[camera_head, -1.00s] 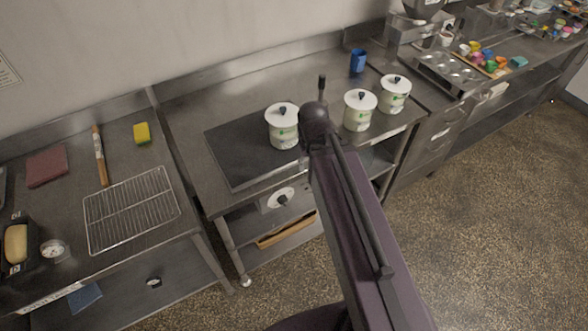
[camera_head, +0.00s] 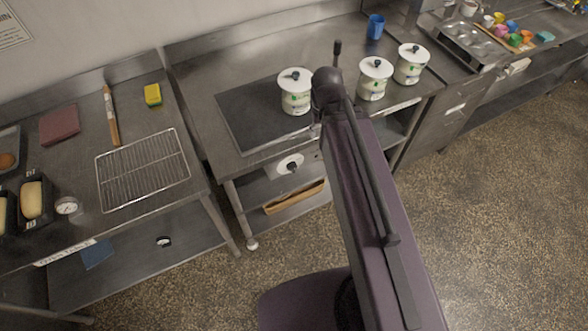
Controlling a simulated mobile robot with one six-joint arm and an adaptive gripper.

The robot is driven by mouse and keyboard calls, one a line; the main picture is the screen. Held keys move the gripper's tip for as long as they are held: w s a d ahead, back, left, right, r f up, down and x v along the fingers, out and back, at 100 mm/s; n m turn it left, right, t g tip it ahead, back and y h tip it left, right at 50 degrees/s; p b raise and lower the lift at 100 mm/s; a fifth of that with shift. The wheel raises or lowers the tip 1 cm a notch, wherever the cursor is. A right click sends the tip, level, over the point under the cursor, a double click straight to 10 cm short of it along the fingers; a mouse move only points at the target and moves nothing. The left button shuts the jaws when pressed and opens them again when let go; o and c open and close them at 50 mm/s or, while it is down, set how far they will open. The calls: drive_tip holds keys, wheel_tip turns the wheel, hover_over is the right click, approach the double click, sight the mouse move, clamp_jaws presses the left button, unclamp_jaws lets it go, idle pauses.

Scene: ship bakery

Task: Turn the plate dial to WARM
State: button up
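The plate dial (camera_head: 290,165) is a black knob on a pale round face, on a panel at the front of the middle steel table, below its top. Its markings are too small to read, so I cannot tell its setting. The dark flat plate (camera_head: 240,118) lies on the table above it, with a white lidded pot (camera_head: 296,96) at its right part. My purple arm reaches up from the bottom of the picture, just right of the dial. My gripper cannot be made out; the arm's far end hides what is behind it.
Two more white lidded pots (camera_head: 374,80) (camera_head: 411,65) and a blue cup (camera_head: 375,27) stand right of the plate. A wire rack (camera_head: 143,169) lies on the left table. A wooden-edged tray (camera_head: 295,198) sits on the shelf below the dial. Floor in front is open.

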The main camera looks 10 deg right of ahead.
wheel_tip(320, 180, down, 5)
drive_tip(key=b, duration=0.5)
drive_tip(key=shift+f, duration=0.15)
drive_tip(key=shift+o, duration=0.5)
